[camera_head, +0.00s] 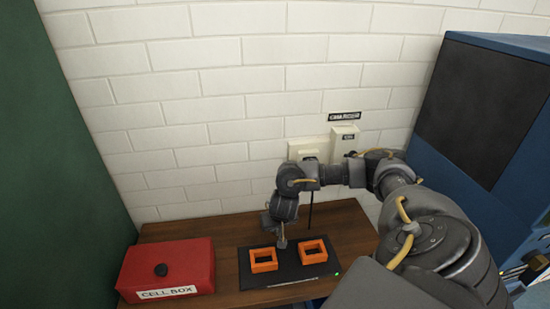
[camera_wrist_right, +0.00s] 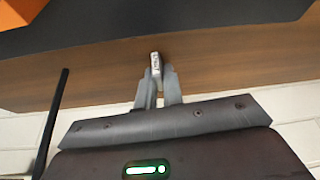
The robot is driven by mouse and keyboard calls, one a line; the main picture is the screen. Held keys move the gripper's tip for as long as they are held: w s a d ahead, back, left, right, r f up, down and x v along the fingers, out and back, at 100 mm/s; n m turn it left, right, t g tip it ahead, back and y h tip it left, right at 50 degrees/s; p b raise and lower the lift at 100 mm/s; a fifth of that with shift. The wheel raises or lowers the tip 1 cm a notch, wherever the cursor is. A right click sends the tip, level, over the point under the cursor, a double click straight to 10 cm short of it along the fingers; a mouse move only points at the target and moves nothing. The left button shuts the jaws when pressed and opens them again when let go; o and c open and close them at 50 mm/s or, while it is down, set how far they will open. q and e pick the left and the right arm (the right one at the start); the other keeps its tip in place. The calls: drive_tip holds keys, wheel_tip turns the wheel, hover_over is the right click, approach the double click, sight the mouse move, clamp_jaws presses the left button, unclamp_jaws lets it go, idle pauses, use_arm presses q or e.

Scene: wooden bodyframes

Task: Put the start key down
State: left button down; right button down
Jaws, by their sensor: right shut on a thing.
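My right gripper (camera_wrist_right: 158,85) is shut on a small pale key-like piece with dark lettering, the start key (camera_wrist_right: 155,65), held upright between its fingertips. In the right wrist view the fingertips show against the brown wooden table, near the edge of the black mat. In the head view my right gripper (camera_head: 281,242) points down at the mat's back edge, behind the two orange frames; the key cannot be made out there. My left gripper is not in view.
Two orange square frames (camera_head: 264,267) (camera_head: 325,250) sit on the black mat (camera_head: 290,268). A red box labelled CELL BOX (camera_head: 172,262) stands at the left of the wooden table (camera_head: 215,228). A thin black rod (camera_head: 309,212) hangs beside my gripper. White wall boxes (camera_head: 343,140) are behind.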

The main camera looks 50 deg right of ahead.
drive_tip(key=shift+a, duration=0.1)
drive_tip(key=c, duration=1.5)
unclamp_jaws()
drive_tip(key=shift+c, duration=0.2)
drive_tip(key=shift+r, duration=0.25)
drive_tip(key=p+v, duration=0.6)
drive_tip(key=v, duration=0.5)
drive_tip(key=shift+r+p, duration=0.35)
drive_tip(key=shift+p, duration=0.05)
drive_tip(key=shift+s+a, duration=0.1)
